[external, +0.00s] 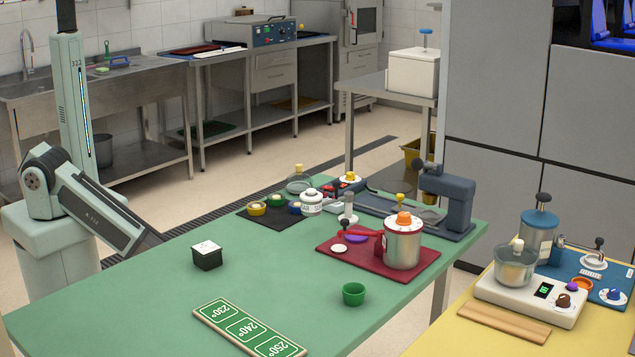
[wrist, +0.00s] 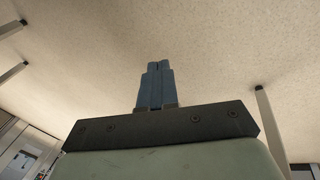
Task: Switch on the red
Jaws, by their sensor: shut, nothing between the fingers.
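On the green table, a dark red mat (external: 424,262) carries a metal canister (external: 402,248) with red trim and an orange knob (external: 404,218) on its lid. A red handle-like part (external: 362,232) lies left of the canister. A purple piece (external: 356,239) and a small white disc (external: 339,249) are beside it. Which part is the red's switch is unclear. My gripper (wrist: 158,66) is shut and empty in the wrist view, over bare floor. It is hidden in the external view, away from the mat.
A black cube with a white top (external: 206,255), a green cup (external: 354,294) and a temperature board (external: 250,328) sit on the green table. A black mat (external: 262,222) and a blue-grey machine (external: 458,205) stand farther back. The table's left part is clear.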

